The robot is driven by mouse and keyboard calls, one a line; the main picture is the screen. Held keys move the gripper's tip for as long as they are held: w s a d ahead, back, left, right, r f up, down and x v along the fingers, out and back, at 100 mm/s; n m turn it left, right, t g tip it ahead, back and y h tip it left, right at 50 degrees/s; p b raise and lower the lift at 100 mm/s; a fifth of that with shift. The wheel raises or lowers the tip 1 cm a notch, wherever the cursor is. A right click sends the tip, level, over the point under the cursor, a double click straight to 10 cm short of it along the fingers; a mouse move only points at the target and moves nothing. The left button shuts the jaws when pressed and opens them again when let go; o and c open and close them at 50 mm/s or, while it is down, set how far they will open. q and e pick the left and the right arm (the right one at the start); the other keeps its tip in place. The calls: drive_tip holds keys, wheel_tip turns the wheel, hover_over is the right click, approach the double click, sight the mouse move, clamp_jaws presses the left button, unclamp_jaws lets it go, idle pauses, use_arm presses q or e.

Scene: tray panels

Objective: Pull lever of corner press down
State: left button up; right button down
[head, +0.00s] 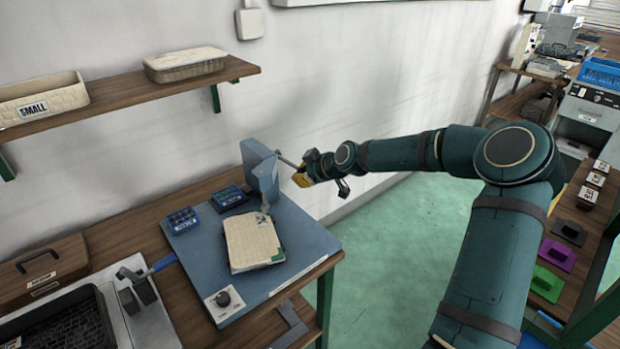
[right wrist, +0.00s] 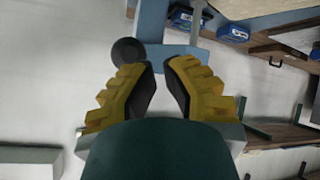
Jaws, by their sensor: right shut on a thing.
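The corner press has a blue-grey upright (head: 262,178) on a flat blue base (head: 305,238). Its thin grey lever (head: 286,160) sticks out from the top of the upright, sloping toward my right gripper (head: 303,178). My right gripper's yellow fingers are shut on the lever's outer end, partly hiding it. In the right wrist view the fingers (right wrist: 160,88) frame a gap, and a dark round knob (right wrist: 128,51) shows by the left fingertip. My left gripper is not in view.
Two blue bins (head: 183,219) (head: 229,197) sit on the base's back left. A shelf (head: 120,96) with woven trays hangs on the left wall. The floor (head: 395,235) right of the bench is clear.

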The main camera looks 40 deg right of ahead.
drive_tip(key=s+d+f+p, duration=0.1)
drive_tip(key=s+d+f, duration=0.1)
drive_tip(key=s, duration=0.6)
drive_tip(key=shift+s+d+f+p, duration=0.2)
drive_tip(key=shift+d+f+p, duration=0.1)
drive_tip(key=shift+d+f, duration=0.15)
